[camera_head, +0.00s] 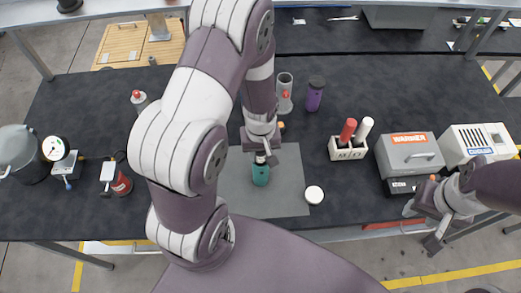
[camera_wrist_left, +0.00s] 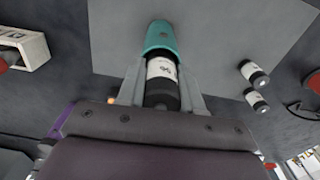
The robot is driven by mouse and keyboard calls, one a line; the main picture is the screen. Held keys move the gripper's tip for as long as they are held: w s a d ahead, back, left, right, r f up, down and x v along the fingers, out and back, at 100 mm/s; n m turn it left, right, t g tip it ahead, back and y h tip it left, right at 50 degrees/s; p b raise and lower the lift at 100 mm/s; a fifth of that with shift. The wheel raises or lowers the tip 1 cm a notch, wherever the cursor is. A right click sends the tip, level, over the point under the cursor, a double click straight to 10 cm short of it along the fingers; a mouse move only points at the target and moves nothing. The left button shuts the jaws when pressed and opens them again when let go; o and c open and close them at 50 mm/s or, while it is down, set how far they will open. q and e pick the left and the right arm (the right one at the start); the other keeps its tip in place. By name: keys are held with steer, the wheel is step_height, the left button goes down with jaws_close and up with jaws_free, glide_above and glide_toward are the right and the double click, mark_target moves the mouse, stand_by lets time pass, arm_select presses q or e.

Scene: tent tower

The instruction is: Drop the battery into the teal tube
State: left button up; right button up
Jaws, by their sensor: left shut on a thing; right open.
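My left gripper (camera_head: 262,143) is shut on a battery, a dark cylinder with a white label; the battery (camera_wrist_left: 162,75) shows between the fingers in the left wrist view. The teal tube (camera_head: 260,176) stands upright on a grey mat (camera_head: 285,200), directly below the left gripper. In the left wrist view the far end of the battery meets the rim of the teal tube (camera_wrist_left: 160,36). I cannot tell how far the battery is inside it. My right gripper (camera_head: 425,226) is open and empty at the table's front right edge.
Two similar labelled cylinders (camera_wrist_left: 254,75) lie or stand off to the side. A white holder (camera_head: 348,153) with red and white sticks stands right of the mat, and a white round lid (camera_head: 314,194) lies at the mat's edge. A grey warmer box (camera_head: 409,153) stands further right.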

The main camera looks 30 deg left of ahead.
arm_select(q)
steer(key=shift+s+d+f, duration=0.1)
steer(key=shift+s+f, duration=0.05)
steer(key=shift+s, duration=0.15)
steer(key=o, duration=0.9)
steer(key=shift+c, duration=0.2)
steer(key=o, duration=0.3)
steer(key=shift+w+f, duration=0.1)
